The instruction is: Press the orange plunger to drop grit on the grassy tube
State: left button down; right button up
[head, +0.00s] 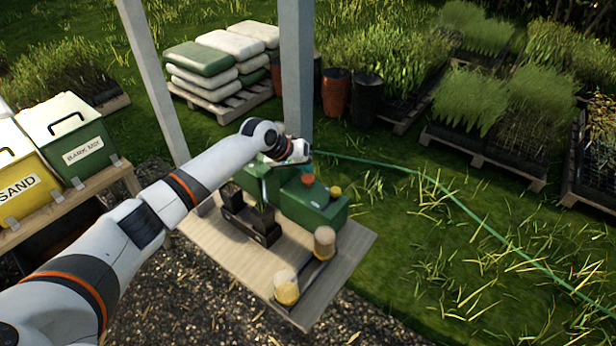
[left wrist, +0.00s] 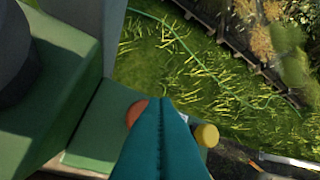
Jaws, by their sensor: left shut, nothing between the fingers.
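A green dispenser box (head: 312,207) stands on a small wooden table. The orange plunger (head: 308,179) sticks up from its top, with a yellow plunger (head: 335,191) to its right. My left gripper (head: 297,153) is above the box, close to the orange plunger. In the left wrist view its teal fingers (left wrist: 163,105) are shut and empty, and they partly hide the orange plunger (left wrist: 135,112). Whether they touch it I cannot tell. My right gripper is out of view.
A grey post (head: 296,70) rises behind the box. Sand and bark mix bins (head: 70,140) stand at the left.

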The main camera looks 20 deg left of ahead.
aim_at(305, 178)
pick_arm(q)
jog(key=shift+f, duration=0.1)
dwell(0.5)
jog(key=shift+f, duration=0.35)
jog(key=shift+f+b, duration=0.4)
jog(key=shift+f, duration=0.45)
dwell(0.9)
jog(key=shift+r, duration=0.15)
jog(key=shift+r+p, duration=1.1)
jog(key=shift+p, duration=0.1)
notch_tip(305, 178, up, 5)
jog(key=p, duration=0.4)
jog(key=shift+r+p, duration=0.1)
jog(key=shift+p, duration=0.3)
